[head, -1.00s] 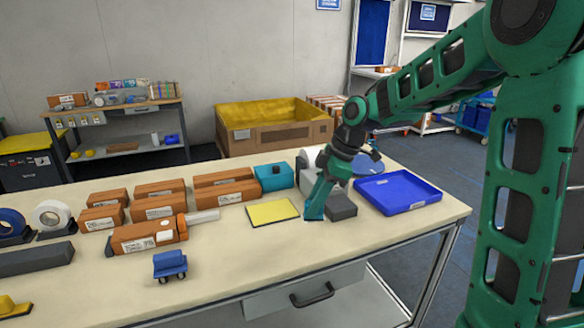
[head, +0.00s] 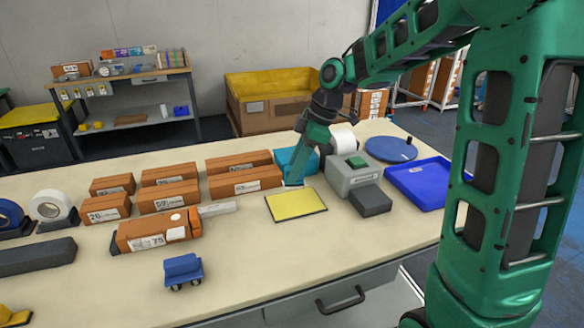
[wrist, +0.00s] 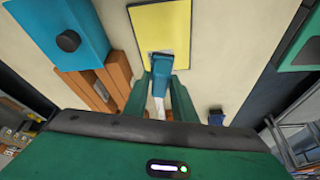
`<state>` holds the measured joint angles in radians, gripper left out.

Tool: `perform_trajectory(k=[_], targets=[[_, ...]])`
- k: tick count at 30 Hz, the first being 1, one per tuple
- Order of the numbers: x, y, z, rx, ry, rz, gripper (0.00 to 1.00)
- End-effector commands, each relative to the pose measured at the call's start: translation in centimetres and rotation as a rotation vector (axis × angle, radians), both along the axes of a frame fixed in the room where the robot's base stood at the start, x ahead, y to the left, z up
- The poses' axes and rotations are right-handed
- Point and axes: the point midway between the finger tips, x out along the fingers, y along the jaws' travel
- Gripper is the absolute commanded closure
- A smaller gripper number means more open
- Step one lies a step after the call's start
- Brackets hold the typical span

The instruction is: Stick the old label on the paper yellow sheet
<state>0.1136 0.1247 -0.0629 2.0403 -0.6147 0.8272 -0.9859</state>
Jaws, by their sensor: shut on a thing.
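The yellow sheet (head: 298,208) lies flat on the table in front of my gripper, and in the wrist view (wrist: 160,25) it fills the top middle. My gripper (head: 293,181) points down at the sheet's far edge, its green fingers shut. A small pale piece, the old label (head: 291,186), shows at the fingertips. I cannot tell whether the label touches the sheet.
A teal box (head: 283,161) stands close behind my gripper. A grey printer (head: 352,176), a dark grey block (head: 371,201) and a blue tray (head: 425,190) are to the right. Orange boxes (head: 245,182) stand to the left. A blue toy cart (head: 183,270) is in front.

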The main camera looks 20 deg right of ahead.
Motion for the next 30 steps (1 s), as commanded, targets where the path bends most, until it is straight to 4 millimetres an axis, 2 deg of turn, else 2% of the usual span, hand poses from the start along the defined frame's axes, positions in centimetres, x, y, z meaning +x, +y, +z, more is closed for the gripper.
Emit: perform_trajectory(k=[11, 24, 30], targets=[[0.0, -0.4, -0.5, 0.001, 0.001, -0.007, 1.0], [0.0, -0.4, -4.4, 0.001, 0.003, -0.006, 1.0], [0.0, -0.4, -5.5, 0.0, 0.001, -0.006, 1.0]])
